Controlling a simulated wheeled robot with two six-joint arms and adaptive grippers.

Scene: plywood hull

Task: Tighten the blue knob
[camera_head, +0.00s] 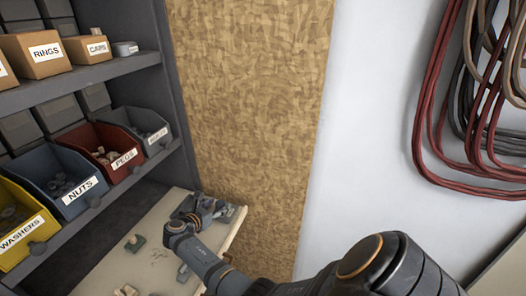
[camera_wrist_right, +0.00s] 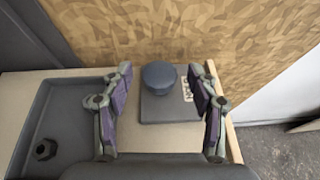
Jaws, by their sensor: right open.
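The blue knob (camera_wrist_right: 159,75) sits on top of a dark grey block (camera_wrist_right: 168,108) with a white label on its right side, in the right wrist view. My right gripper (camera_wrist_right: 163,92) is open, with one finger on each side of the knob and block, apart from the knob. In the head view my right arm reaches down to the work surface, and its gripper (camera_head: 200,208) is over the far end. The knob is hidden or too small to tell there. My left gripper is not in view.
A grey tray (camera_wrist_right: 36,118) with a dark nut lies left of the block. Bins labelled nuts (camera_head: 68,178), pegs and washers stand on a shelf at the left. A particle board wall (camera_head: 250,90) rises close behind. Red and grey cables (camera_head: 430,120) hang at the right.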

